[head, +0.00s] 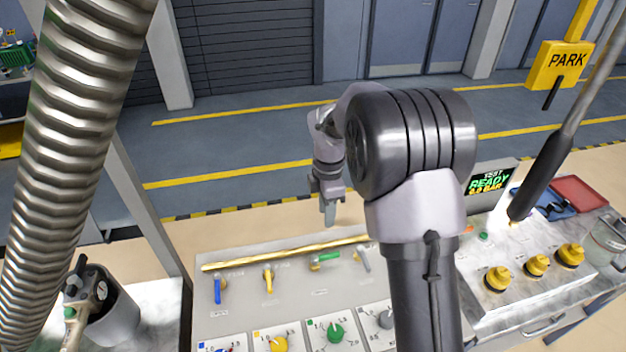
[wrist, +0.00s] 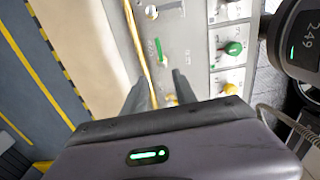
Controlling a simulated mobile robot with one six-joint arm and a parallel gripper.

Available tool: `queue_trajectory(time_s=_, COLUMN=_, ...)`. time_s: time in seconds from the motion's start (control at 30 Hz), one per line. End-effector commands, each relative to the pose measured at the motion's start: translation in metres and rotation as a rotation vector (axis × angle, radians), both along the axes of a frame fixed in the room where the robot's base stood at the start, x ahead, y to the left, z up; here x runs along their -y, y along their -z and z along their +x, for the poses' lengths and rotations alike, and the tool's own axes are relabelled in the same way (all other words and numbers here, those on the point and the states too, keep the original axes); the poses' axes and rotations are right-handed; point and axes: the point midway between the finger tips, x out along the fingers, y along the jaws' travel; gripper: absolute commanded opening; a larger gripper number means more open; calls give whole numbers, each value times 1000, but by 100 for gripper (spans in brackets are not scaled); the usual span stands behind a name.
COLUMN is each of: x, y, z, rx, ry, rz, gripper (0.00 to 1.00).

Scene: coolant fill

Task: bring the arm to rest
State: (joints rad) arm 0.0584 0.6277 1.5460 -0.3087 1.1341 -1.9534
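My arm rises from the bottom of the head view and bends at a large dark joint. My gripper (head: 329,212) hangs fingers down beyond the sloped control panel (head: 235,318), above its far edge, apart from it. In the wrist view the two grey fingers of my gripper (wrist: 159,90) stand apart with nothing held between them. The panel, with a green lever (wrist: 158,50), shows beyond the fingers. A yellow sign marked PARK (head: 567,60) stands at the upper right in the head view.
The panel carries a blue lever (head: 217,290), a yellow lever (head: 268,279) and coloured knobs. A thick metal hose (head: 75,120) crosses the left. A dark nozzle (head: 535,183) hangs over the right bench. A screen (head: 489,182) reads READY. Open floor lies behind.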

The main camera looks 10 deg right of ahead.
Motion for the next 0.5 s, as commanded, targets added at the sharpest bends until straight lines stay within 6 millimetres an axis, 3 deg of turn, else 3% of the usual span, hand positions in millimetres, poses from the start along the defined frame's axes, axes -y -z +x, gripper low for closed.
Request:
queue_trajectory(time_s=0.13, x=-3, y=-6, z=-7, rx=23, ry=71, rz=7, gripper=34)
queue_trajectory(time_s=0.23, x=-15, y=-28, z=-40, rx=97, ry=347, rz=47, gripper=34)
queue_trajectory(time_s=0.37, x=-37, y=-45, z=-123, rx=199, ry=890, rz=182, gripper=34)
queue_trajectory(time_s=0.5, x=-56, y=-26, z=-213, rx=229, ry=1426, rz=387, gripper=34)
